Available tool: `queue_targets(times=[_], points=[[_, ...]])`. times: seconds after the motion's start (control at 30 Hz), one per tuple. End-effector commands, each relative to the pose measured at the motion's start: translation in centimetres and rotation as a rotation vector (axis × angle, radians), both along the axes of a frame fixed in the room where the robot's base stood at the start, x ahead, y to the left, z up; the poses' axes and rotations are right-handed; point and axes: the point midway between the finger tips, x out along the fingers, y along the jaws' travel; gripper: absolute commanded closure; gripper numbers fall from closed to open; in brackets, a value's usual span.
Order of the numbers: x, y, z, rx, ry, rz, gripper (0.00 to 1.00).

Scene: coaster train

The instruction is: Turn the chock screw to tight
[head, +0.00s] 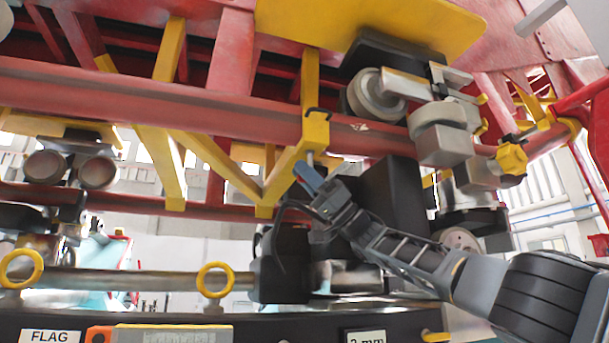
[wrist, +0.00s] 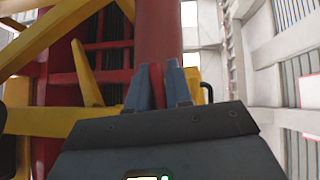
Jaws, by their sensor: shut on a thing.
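My gripper (head: 308,178) is raised from below right to the stem's lower end. In the wrist view, the blue fingers of my gripper (wrist: 158,92) are closed on a narrow red piece (wrist: 157,86), which looks like the screw's handle. The fingers and gripper body hide most of it. How far the screw is turned cannot be told.
The red rail (head: 200,105) and yellow struts (head: 215,155) are close above and left of my gripper. A dark block (head: 395,200) stands just right, behind my arm. Wheels (head: 375,95) hang above. A bench with a FLAG label (head: 50,336) lies below.

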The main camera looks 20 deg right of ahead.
Motion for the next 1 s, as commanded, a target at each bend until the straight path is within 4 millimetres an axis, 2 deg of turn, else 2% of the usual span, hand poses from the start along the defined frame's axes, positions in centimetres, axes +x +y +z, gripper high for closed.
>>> queue_targets(times=[0.37, 0.4, 0.6, 0.87, 1.0], points=[[0.0, -0.2, 0.5, 0.007, 0.001, -0.001, 1.0], [0.0, -0.2, 0.5, 0.007, 0.0, -0.002, 0.78], [0.0, -0.1, 0.3, 0.005, 0.0, -0.001, 0.62], [0.0, -0.1, 0.1, 0.003, 0.0, 0.0, 0.62], [-0.1, -0.8, -0.6, 0.004, 0.0, 0.0, 0.62]])
